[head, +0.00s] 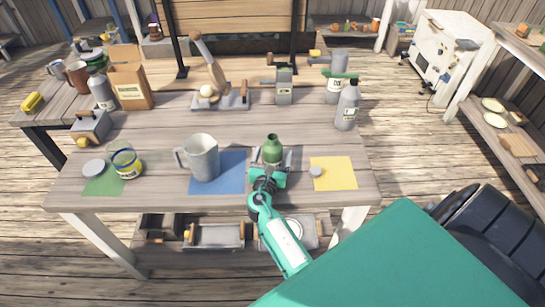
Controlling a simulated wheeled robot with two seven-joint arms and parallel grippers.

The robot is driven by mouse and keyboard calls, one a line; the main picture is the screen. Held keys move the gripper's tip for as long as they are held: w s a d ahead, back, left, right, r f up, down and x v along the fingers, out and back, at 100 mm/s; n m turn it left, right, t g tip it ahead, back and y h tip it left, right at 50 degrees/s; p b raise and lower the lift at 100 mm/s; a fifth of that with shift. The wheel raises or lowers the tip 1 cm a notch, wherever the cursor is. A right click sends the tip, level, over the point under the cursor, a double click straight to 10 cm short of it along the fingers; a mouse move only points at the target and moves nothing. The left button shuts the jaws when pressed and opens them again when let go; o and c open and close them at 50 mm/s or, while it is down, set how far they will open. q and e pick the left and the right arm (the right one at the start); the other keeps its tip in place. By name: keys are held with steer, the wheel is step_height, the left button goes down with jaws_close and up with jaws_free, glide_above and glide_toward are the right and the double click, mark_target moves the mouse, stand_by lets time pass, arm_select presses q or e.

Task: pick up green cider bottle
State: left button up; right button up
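The green cider bottle (273,152) stands upright near the front of the wooden table (150,165), right of the blue mat. My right gripper (268,178) reaches in from the lower right, directly in front of the bottle and overlapping its lower part in the picture. The fingers are small and partly hidden, so I cannot tell whether they are open, shut or touching the bottle. My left gripper is out of view.
A grey mug (203,158) stands on the blue mat (232,180). A yellow mat (340,174) with a small grey disc lies to the right. A grey bottle (347,106) stands behind it. A yellow-banded jar (126,163) is at left. Shelves (215,235) sit below the tabletop.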

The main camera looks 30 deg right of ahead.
steer(key=c, duration=1.2)
steer(key=shift+o, duration=0.2)
steer(key=shift+r, duration=0.1)
step_height(320, 180, up, 20)
steer(key=p, duration=0.3)
steer(key=o, duration=0.5)
steer(key=c, duration=0.5)
